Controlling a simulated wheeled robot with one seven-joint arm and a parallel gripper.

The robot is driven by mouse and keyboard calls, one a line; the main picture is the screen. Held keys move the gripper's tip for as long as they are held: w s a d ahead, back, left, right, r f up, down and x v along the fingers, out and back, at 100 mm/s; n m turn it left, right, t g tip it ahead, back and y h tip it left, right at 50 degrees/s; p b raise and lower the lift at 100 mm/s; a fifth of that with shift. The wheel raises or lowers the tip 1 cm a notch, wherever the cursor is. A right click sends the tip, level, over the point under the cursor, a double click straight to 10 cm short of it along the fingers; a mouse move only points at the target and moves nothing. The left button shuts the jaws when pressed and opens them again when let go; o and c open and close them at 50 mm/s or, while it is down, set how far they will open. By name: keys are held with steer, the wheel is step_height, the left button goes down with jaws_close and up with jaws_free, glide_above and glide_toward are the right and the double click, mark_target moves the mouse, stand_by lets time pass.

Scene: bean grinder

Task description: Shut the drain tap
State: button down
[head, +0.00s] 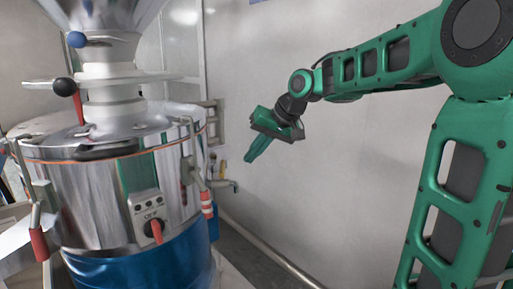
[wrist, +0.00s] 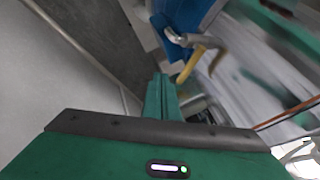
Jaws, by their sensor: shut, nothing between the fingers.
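The drain tap (head: 230,184) is a small metal tap sticking out from the right side of the grinder, low down. Its yellow handle (head: 222,167) stands up from the tap in the head view. In the wrist view the metal tap (wrist: 204,41) comes out of a blue part, and the yellow handle (wrist: 190,66) points down and left, across the pipe. My gripper (head: 250,159) is shut and empty, right of the handle and a little above it. In the wrist view its fingertips (wrist: 160,80) are just left of the handle, apparently not touching it.
The grinder (head: 110,190) is a polished steel drum with a blue base, red-handled clamps (head: 206,203) and a switch box (head: 152,218). A pale wall (head: 340,190) stands behind. A pipe (head: 270,258) runs along the wall's foot.

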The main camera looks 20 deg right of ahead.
steer(key=w+a+f, duration=0.2)
steer(key=a, duration=0.2)
steer(key=shift+w+a+f, duration=0.25)
steer(key=shift+w+a, duration=0.15)
steer(key=shift+w+a+r+n+y, duration=0.1)
steer(key=shift+w+a+n+y, duration=0.15)
steer(key=shift+a+n, duration=0.3)
steer(key=shift+a, duration=0.1)
steer(key=s+d+r, duration=0.6)
steer(key=d+r, duration=0.1)
steer(key=d, duration=0.1)
steer(key=shift+d+r, duration=0.2)
steer(key=shift+r, duration=0.15)
